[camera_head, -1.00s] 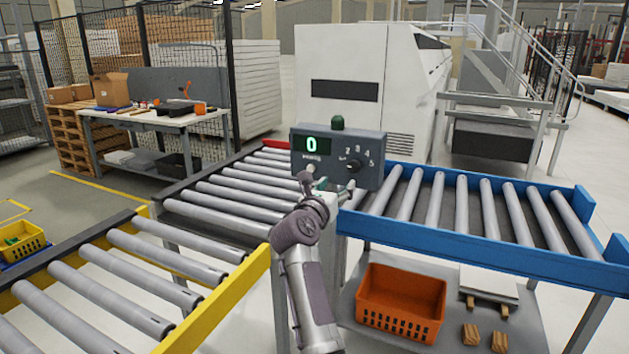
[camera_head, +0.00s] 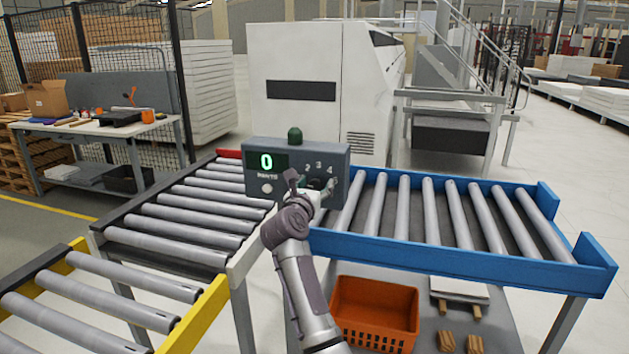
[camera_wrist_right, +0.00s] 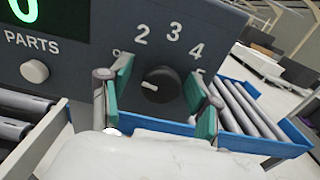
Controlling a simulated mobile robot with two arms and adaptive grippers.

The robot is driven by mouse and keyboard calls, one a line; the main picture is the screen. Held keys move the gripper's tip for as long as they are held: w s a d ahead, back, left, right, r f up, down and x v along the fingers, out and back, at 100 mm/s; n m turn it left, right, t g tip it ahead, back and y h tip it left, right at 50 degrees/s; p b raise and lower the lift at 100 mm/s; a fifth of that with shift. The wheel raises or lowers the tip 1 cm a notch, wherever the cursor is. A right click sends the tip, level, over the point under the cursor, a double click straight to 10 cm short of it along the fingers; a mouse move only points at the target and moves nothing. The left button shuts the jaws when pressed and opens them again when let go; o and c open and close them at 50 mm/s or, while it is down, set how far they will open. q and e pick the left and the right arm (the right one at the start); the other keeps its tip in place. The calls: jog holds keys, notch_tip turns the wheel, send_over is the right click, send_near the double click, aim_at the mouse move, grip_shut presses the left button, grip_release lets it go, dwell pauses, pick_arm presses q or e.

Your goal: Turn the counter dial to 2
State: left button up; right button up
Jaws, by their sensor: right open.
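The grey counter box (camera_head: 330,157) stands behind the roller conveyors, with a green "0" on its display (camera_head: 267,163). Its black dial (camera_wrist_right: 161,85) shows in the right wrist view, with a white pointer mark aimed left, below the printed 2. The numbers 2, 3 and 4 curve above the dial; a further mark at the right is partly hidden by a finger. My right gripper (camera_wrist_right: 158,100) is open, its green-padded fingers on either side of the dial; I cannot tell whether they touch it. In the head view the right gripper (camera_head: 312,190) covers part of the dial. My left gripper is not in view.
A white round button (camera_wrist_right: 34,71) sits left of the dial under the "PARTS" label. A blue-framed roller conveyor (camera_head: 460,262) lies to the right, and grey rollers (camera_head: 180,223) lie to the left. An orange crate (camera_head: 372,308) stands below.

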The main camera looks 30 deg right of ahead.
jog(key=shift+s+r, duration=0.1)
jog(key=shift+c, duration=0.8)
jog(key=c, duration=1)
jog(key=shift+m+b, duration=0.3)
jog(key=shift+b, duration=0.05)
jog(key=shift+f+m+b, duration=0.2)
jog(key=shift+m+b, duration=0.2)
jog(key=shift+b, duration=0.3)
jog(key=m+b, duration=0.3)
jog(key=b, duration=0.2)
jog(key=shift+f+m, duration=0.1)
jog(key=shift+m, duration=0.3)
pick_arm(q)
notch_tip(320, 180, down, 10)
jog(key=b, duration=0.3)
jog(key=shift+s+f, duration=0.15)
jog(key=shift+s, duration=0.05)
pick_arm(e)
jog(key=shift+d+r+m, duration=0.1)
jog(key=shift+r+m, duration=0.1)
jog(key=shift+m, duration=1.2)
jog(key=o, duration=1.2)
jog(key=shift+c, duration=0.2)
